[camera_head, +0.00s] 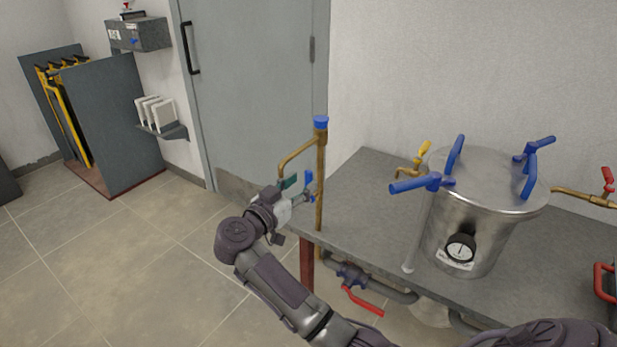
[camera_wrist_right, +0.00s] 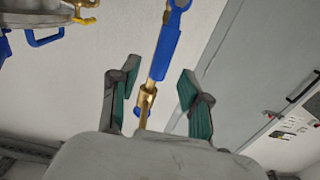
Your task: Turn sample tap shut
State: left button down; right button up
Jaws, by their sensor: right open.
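A brass standpipe (camera_head: 320,170) with a blue cap rises at the left end of the bench. A small tap with a blue lever (camera_head: 309,180) sits on it. In the right wrist view the blue lever (camera_wrist_right: 165,50) and its brass body (camera_wrist_right: 147,97) lie between the fingers. My right gripper (camera_head: 300,189) is at this tap. It is open, with one green-padded finger on each side (camera_wrist_right: 158,92) and visible gaps to the brass. The gripper partly hides the tap in the head view. My left gripper is not in view.
A steel vessel (camera_head: 470,225) with blue clamp handles, a gauge and a yellow-handled tap (camera_head: 420,155) stands on the grey bench (camera_head: 355,215). A red-lever valve (camera_head: 355,280) is on the pipe below. A grey door (camera_head: 250,90) is behind; floor at left is clear.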

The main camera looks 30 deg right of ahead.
aim_at(306, 179)
jog(key=shift+x, duration=1.95)
grip_shut()
